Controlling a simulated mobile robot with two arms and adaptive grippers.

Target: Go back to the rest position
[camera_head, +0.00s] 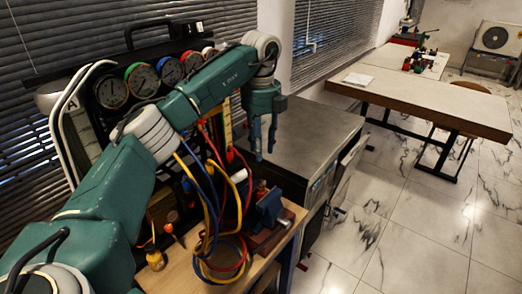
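My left arm reaches in from the left across the gauge rig. Its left gripper (264,150) points down in front of the grey metal cabinet top (312,132). Its two fingers look a little apart, with nothing between them. The gauge rig (84,134) stands behind the arm, with a row of round gauges (142,80) in coloured rims. My arm hides part of the rig and its lower front. My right gripper is not in view.
Red, yellow and blue hoses (209,220) hang over a wooden bench (182,272) below the arm. A blue vise (269,207) sits at the bench's right. A long table (440,104) stands at the back right. The marble floor (400,225) between is clear.

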